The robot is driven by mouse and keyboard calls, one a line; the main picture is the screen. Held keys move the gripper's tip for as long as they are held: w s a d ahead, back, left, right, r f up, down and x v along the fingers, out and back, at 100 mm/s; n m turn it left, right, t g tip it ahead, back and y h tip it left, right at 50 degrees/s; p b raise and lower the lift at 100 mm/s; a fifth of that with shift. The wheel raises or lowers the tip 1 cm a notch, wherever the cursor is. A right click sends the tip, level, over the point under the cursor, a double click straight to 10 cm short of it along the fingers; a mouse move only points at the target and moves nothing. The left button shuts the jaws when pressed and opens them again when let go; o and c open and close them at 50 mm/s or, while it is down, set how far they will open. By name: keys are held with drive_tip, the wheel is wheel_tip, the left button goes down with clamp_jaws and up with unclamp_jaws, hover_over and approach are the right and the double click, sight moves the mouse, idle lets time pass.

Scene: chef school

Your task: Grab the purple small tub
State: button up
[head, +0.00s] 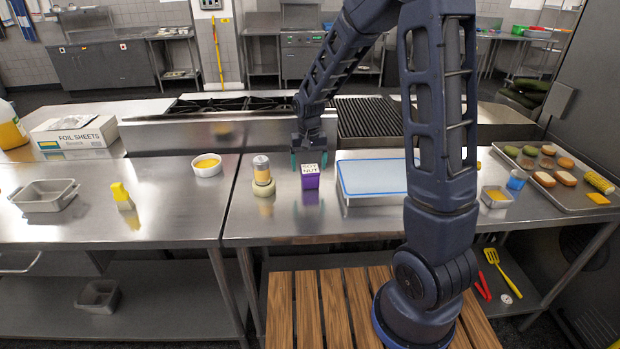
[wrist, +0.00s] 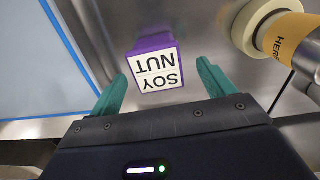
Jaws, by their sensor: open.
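The purple small tub (head: 310,182) stands on the steel counter, with a white top label reading "SOY NUT". In the wrist view the tub (wrist: 156,63) is seen from above, just beyond and between my fingertips. My gripper (head: 309,161) is open, with teal fingers on either side in the picture; it also shows in the wrist view (wrist: 163,80). In the head view it hangs over the tub's far side. The fingers do not visibly press on the tub.
A jar on a tape roll (head: 263,178) stands close left of the tub. A blue-topped board or tray (head: 372,178) lies close right. A white bowl with yellow contents (head: 207,165) sits further left. The stove front (head: 215,135) rises behind. The counter in front of the tub is clear.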

sight(310, 168)
drive_tip(key=f, duration=0.4)
drive_tip(key=shift+d+f, duration=0.15)
drive_tip(key=shift+d, duration=0.05)
drive_tip(key=c, duration=1.2)
